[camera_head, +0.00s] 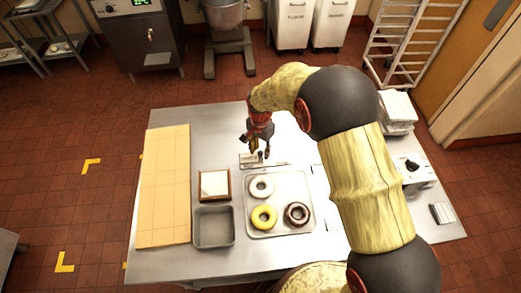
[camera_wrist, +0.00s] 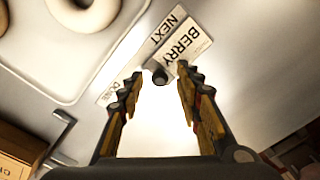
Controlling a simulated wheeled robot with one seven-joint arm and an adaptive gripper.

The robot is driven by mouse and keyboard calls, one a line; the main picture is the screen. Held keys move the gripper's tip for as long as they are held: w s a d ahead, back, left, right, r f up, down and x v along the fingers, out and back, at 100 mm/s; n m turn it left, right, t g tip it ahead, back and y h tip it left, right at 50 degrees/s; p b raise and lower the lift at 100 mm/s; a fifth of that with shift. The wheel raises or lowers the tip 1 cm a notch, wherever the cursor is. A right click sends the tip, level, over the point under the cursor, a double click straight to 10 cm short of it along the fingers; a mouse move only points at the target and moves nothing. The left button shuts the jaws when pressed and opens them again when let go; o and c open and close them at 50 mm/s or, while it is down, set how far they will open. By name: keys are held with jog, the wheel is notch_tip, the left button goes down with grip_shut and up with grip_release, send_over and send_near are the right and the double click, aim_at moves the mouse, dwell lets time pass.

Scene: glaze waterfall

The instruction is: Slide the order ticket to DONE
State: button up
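The order ticket (camera_wrist: 190,42), a pale card reading BERRY, lies at the top middle of the wrist view. A pale strip (camera_wrist: 150,52) beside it reads NEXT near the ticket and DONE (camera_wrist: 113,91) at its lower left end. A dark round knob (camera_wrist: 160,76) stands at the ticket's lower end. My gripper (camera_wrist: 160,73) is open, with one finger on each side of the knob; I cannot tell whether they touch it. In the head view my gripper (camera_head: 258,152) is over the table behind the tray, partly covering the pale ticket strip (camera_head: 248,161).
The metal table (camera_head: 160,263) bears a tray (camera_head: 282,231) with white, yellow and brown ring doughnuts. Left of it are a wooden-edged box (camera_head: 214,197), a grey pan (camera_head: 213,240) and a tan board (camera_head: 163,190). A boxy device (camera_head: 413,172) stands at the right.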

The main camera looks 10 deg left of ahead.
jog(key=shift+c, duration=0.8)
jog(key=c, duration=0.7)
grip_shut()
